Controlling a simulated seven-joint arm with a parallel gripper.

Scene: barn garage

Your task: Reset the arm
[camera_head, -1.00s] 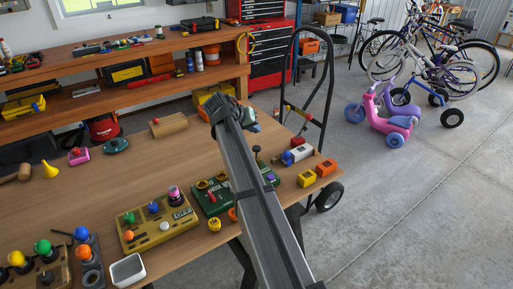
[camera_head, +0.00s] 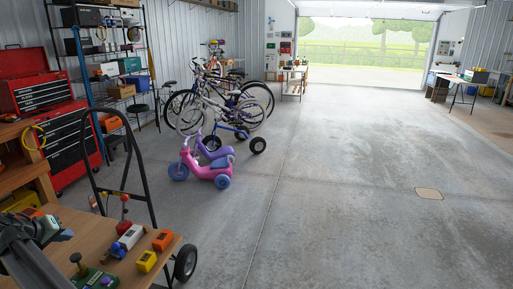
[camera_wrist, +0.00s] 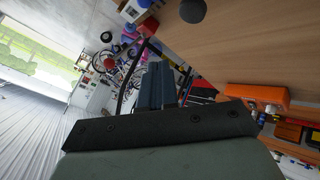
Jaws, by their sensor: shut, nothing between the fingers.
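My arm enters the camera_head view at the bottom left and reaches over the wooden workbench (camera_head: 90,225). My gripper (camera_head: 52,228) is small there, and its fingertips are hard to make out. In the camera_wrist view, my gripper's dark fingers (camera_wrist: 157,85) lie together with nothing between them. That view is tilted, with the bench top (camera_wrist: 240,45) at the upper right.
Near the bench corner sit a yellow block (camera_head: 146,261), an orange block (camera_head: 163,239), a white, red and blue piece (camera_head: 128,238) and a green control box (camera_head: 95,280). A black hand truck (camera_head: 148,190) stands beside the bench. The concrete floor (camera_head: 330,210) is largely clear.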

